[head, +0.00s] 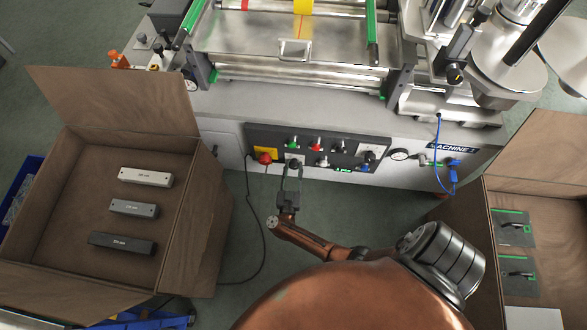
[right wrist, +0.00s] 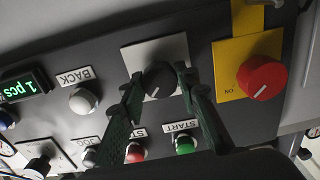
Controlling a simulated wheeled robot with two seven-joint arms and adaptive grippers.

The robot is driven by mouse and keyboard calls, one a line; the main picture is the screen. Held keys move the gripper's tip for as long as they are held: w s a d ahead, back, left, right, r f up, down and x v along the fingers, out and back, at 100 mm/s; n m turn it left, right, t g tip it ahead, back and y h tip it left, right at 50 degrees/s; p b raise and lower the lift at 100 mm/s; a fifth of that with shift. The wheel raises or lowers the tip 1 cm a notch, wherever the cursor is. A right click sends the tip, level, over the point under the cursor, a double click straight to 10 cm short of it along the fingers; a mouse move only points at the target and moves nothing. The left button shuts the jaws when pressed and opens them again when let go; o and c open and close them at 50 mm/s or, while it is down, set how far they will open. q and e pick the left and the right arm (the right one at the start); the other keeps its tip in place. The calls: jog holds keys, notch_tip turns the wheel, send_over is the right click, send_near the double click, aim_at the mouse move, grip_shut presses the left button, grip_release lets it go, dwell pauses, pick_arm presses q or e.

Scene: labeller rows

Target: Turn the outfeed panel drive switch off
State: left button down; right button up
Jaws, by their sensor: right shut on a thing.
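A dark control panel (head: 330,143) runs along the front of the machine. A black rotary switch (right wrist: 157,79) sits on a light grey plate (right wrist: 176,46) in the right wrist view, which shows the panel upside down. My right gripper (head: 291,172) reaches up to this switch from below in the head view. In the right wrist view its two green-grey fingers (right wrist: 162,84) are shut on the switch, one on each side. A white pointer line shows on the switch; the wording on its plate cannot be read. My left gripper is not in view.
A red knob (right wrist: 262,77) on a yellow plate (right wrist: 230,60) marked ON is close beside the gripped switch. Green START (right wrist: 184,144), red (right wrist: 135,152) and white BACK (right wrist: 83,101) buttons are nearby. An open brown box (head: 190,235) stands left; a cable hangs below the panel.

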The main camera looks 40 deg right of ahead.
jog(key=n+p, duration=0.2)
jog(key=n, duration=0.1)
jog(key=shift+r, duration=0.1)
jog(key=n+p, duration=0.1)
jog(key=n, duration=0.2)
jog(key=shift+n+p, duration=0.3)
jog(key=shift+n, duration=0.9)
jog(key=n, duration=0.2)
jog(key=shift+s+n+p, duration=0.1)
jog(key=shift+n+p, duration=0.2)
jog(key=shift+n, duration=0.1)
jog(key=n, duration=0.3)
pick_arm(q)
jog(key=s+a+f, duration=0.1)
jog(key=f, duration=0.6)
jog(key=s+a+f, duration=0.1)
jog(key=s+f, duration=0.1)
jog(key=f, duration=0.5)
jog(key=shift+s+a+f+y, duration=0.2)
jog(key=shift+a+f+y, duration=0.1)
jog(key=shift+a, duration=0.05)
pick_arm(e)
jog(key=shift+f+n, duration=0.2)
jog(key=shift+n, duration=1.5)
